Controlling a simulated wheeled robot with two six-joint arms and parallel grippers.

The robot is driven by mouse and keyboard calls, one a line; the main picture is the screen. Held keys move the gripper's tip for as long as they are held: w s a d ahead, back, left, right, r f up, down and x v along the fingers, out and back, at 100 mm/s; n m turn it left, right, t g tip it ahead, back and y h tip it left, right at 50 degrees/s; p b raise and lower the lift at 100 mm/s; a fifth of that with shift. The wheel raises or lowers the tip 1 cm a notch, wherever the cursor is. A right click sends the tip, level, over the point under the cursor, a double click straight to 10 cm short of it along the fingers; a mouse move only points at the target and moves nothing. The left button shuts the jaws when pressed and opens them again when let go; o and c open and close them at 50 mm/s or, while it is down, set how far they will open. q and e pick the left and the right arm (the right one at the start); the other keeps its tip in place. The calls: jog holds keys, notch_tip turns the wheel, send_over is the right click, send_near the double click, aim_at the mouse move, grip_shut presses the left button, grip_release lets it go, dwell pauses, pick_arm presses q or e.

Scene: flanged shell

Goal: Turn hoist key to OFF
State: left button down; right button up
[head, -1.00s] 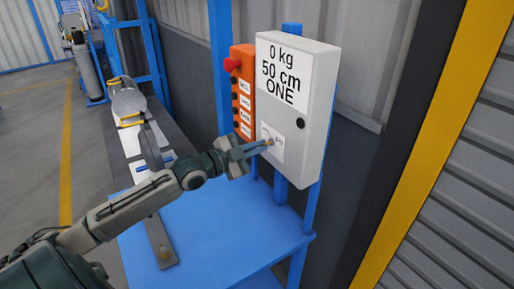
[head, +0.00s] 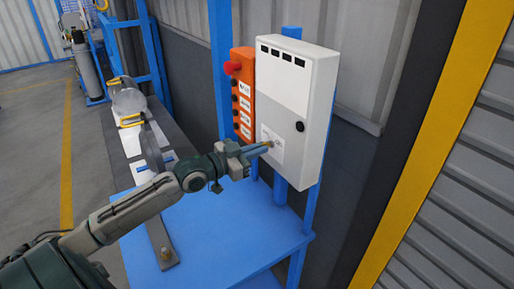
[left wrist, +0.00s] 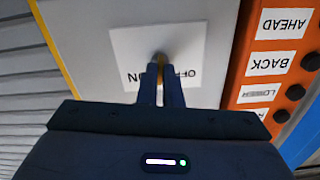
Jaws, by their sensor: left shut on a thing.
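The white hoist control box (head: 316,75) stands on blue posts, with a white key label (head: 272,152) low on its front. The small brass-coloured hoist key (head: 269,144) sticks out of that label. My left gripper (head: 260,148) is shut on the key, its fingers pointing straight at the box. In the left wrist view the fingers (left wrist: 161,85) close around the key (left wrist: 159,60), hiding part of it. The label there carries ON and OFF, upside down. The display panel (head: 283,85) is blank white with several small dark marks along its top. My right gripper is not in view.
An orange pendant (head: 243,105) with a red stop button (head: 231,67) hangs just left of the box. A blue table (head: 225,225) lies below. A black knob (head: 299,127) sits on the box.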

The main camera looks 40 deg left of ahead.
pick_arm(q)
jog(key=shift+n+p, duration=1.75)
jog(key=shift+n, duration=3.75)
jog(key=c, duration=1.6)
grip_release()
jog(key=shift+s, duration=0.1)
